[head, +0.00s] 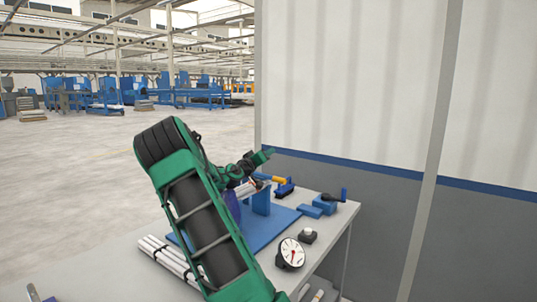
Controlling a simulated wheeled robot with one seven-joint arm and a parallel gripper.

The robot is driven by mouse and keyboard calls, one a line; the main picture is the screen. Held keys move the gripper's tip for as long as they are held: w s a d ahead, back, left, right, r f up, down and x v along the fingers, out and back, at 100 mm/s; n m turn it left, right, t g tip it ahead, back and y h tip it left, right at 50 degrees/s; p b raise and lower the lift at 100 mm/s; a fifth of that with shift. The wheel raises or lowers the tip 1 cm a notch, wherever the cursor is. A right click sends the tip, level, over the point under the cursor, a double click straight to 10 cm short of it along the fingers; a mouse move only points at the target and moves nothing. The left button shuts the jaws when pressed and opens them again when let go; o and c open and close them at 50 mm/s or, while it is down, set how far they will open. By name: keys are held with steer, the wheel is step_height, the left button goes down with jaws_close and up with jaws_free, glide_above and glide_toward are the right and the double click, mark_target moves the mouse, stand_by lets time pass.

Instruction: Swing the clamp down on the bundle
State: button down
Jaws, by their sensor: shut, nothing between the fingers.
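My gripper (264,156) is at the end of my green arm, above the back of the blue fixture. Its green fingertips point right, and it is shut and empty. A clamp with a yellow-orange part (278,180) is just below and right of the gripper, with a small gap between them in the picture. A blue upright stand (260,202) rises from a blue base plate (262,238). Some light pipe ends show small behind the stand. My arm hides much of the fixture, so I cannot tell how the clamp meets the bundle.
A strapped bundle of white pipes (160,252) lies on the grey table (112,280) at front left, partly behind my arm. A round dial gauge (291,253), a black knob box (308,235) and a blue vise-like tool (327,203) stand at right. A wall (350,90) rises behind the table.

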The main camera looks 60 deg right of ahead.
steer(key=a+r, duration=0.2)
steer(key=a, duration=0.7)
steer(key=shift+r, duration=0.2)
stand_by(0.3)
stand_by(0.5)
